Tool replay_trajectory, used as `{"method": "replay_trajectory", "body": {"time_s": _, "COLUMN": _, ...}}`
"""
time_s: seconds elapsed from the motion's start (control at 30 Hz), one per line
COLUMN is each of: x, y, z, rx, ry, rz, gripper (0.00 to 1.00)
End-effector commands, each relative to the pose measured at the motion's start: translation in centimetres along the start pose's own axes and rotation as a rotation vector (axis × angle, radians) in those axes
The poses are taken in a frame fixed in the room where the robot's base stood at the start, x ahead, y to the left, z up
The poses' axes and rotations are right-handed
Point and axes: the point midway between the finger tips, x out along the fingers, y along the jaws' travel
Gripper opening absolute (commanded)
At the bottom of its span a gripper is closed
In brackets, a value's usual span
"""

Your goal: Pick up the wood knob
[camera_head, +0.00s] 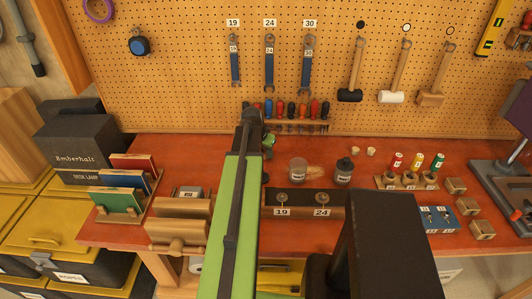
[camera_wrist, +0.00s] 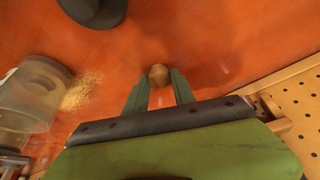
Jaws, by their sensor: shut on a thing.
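The wood knob (camera_wrist: 158,75) is a small round brown ball between the tips of my gripper's two green fingers in the wrist view. My gripper (camera_wrist: 158,88) is shut on it, low over or at the red-orange bench top; I cannot tell whether the knob still touches the bench. In the head view my gripper (camera_head: 268,146) is at the back of the bench, below the screwdriver rack, mostly behind my arm. The knob is hidden there.
A clear jar (camera_head: 298,171) beside a sawdust pile (camera_head: 315,172) and a dark bottle (camera_head: 343,171) stand right of my gripper. Screwdrivers (camera_head: 291,109) hang in a rack on the pegboard (camera_head: 190,70) behind. Two small pale pieces (camera_head: 370,151) lie farther right.

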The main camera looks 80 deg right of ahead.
Motion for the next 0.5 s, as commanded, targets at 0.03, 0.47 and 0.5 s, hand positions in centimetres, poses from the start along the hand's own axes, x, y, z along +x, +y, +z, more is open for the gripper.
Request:
{"method": "replay_trajectory", "body": {"time_s": 0.03, "x": -0.5, "y": 0.0, "z": -0.2, "rx": 0.0, "ry": 0.0, "rz": 0.0, "gripper": 0.0}}
{"method": "replay_trajectory", "body": {"time_s": 0.47, "x": -5.8, "y": 3.1, "z": -3.0, "rx": 0.004, "ry": 0.0, "rz": 0.001, "gripper": 0.0}}
{"method": "replay_trajectory", "body": {"time_s": 0.5, "x": -6.3, "y": 4.1, "z": -3.4, "rx": 0.005, "ry": 0.0, "rz": 0.001, "gripper": 0.0}}
